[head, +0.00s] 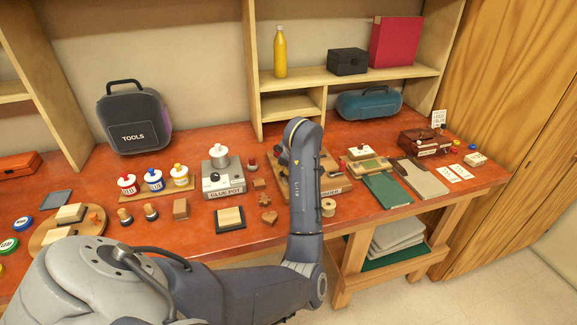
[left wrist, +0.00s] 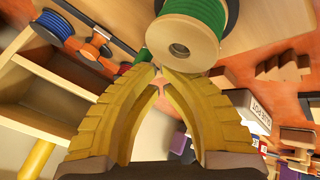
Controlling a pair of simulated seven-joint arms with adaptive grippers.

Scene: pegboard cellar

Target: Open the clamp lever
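My left arm rises across the middle of the bench in the head view and hides its own gripper there. In the left wrist view the yellow fingers of my left gripper (left wrist: 158,73) come together at the tips, with nothing clearly seen between them. A small green piece (left wrist: 141,55) shows just past the tips; I cannot tell whether it is the clamp lever. A wooden fixture board (head: 331,190) shows beside my arm, partly covered by it. I cannot make out the clamp lever in the head view. My right gripper is not in view.
A spool (head: 328,207) stands right of my arm; a green-wound spool (left wrist: 195,35) is close beyond the fingertips. A glue pot (head: 221,176) and several small wooden blocks lie to the left. Green and grey books (head: 388,190) lie to the right. A shelf (head: 350,78) stands behind.

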